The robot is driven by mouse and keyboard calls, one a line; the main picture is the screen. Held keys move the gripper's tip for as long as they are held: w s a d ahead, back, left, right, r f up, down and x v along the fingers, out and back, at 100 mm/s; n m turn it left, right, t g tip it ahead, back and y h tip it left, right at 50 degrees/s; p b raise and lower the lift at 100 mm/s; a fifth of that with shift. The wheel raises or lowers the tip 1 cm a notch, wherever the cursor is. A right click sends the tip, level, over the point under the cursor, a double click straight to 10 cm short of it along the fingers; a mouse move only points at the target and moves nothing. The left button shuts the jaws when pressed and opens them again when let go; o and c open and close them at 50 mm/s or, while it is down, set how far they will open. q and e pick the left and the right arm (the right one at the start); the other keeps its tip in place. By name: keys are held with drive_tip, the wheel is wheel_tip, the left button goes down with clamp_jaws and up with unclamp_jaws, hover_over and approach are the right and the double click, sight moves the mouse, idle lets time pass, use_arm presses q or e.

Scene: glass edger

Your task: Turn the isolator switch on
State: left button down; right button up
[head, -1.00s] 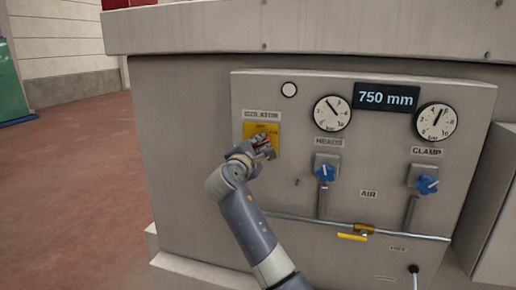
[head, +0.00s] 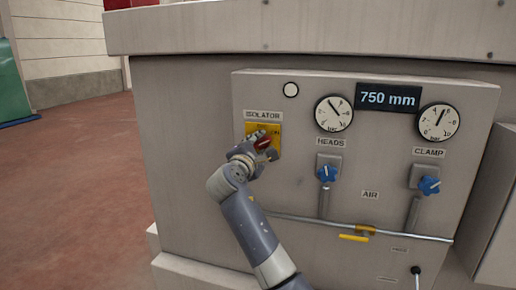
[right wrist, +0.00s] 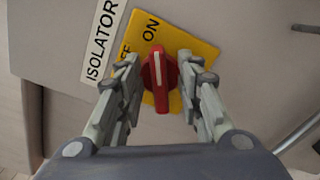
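The isolator switch is a red handle (head: 262,144) on a yellow plate (head: 276,152) under the ISOLATOR label. In the right wrist view the red handle (right wrist: 158,82) stands between the fingers, its pale line pointing up, roughly toward the word ON. OFF is partly hidden by a finger. My right gripper (head: 264,149) is at the switch; in the right wrist view its fingers (right wrist: 157,62) are spread either side of the handle, with yellow plate showing in the gaps. It is open and holds nothing. My left gripper is not in view.
Right of the switch, the panel (head: 300,190) carries two gauges, a 750 mm display (head: 388,97) and blue knobs at HEADS (head: 327,173) and CLAMP (head: 429,185). A yellow-handled valve (head: 354,238) sits on a pipe below. Open red floor lies left.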

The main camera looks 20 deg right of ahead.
drive_tip(key=v, duration=1.2)
drive_tip(key=shift+w+f, duration=0.1)
